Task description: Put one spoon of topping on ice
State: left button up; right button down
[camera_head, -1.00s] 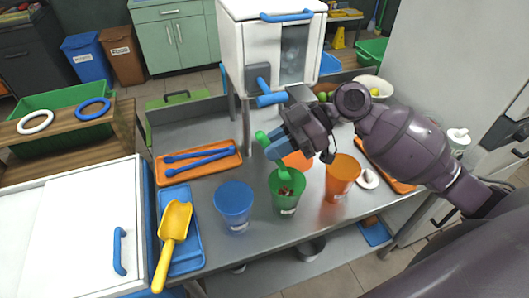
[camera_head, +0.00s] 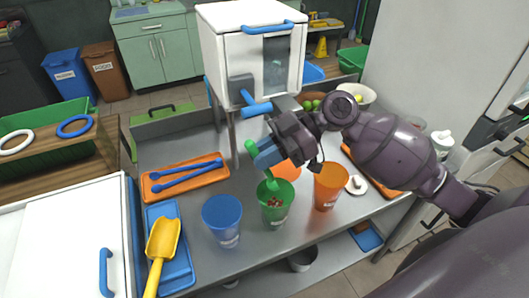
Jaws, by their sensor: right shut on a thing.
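My right gripper (camera_head: 265,155) is shut on a green spoon (camera_head: 250,147) with a thick handle. The spoon slants down, its lower end at the mouth of the green cup (camera_head: 276,213). The spoon's bowl is hard to make out. Small red and pale bits show inside the green cup; I cannot tell topping from ice there. A blue cup (camera_head: 222,222) stands to its left and an orange cup (camera_head: 329,187) to its right. Another orange item (camera_head: 288,170) is partly hidden behind my gripper. My left gripper is not in view.
A white machine with a blue-handled lever (camera_head: 257,109) stands behind. An orange tray (camera_head: 211,181) with blue utensils and a blue tray (camera_head: 177,274) with a yellow scoop (camera_head: 162,243) lie to the left. A white bowl (camera_head: 357,93) is at the back right.

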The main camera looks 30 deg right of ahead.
jog(key=shift+a+r+h+p, duration=0.35)
jog(key=shift+a+h+p, duration=0.05)
jog(key=shift+p, duration=0.1)
jog(key=shift+a+h+p, duration=0.4)
jog(key=shift+p, duration=0.1)
pick_arm(q)
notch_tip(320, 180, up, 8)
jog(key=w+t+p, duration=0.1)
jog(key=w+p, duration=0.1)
jog(key=p, duration=0.1)
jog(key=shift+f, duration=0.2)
pick_arm(e)
jog(key=shift+w+a+h, duration=0.1)
jog(key=shift+a+h, duration=0.95)
jog(key=shift+h, duration=0.15)
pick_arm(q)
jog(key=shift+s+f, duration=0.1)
pick_arm(e)
jog(key=shift+f, duration=0.1)
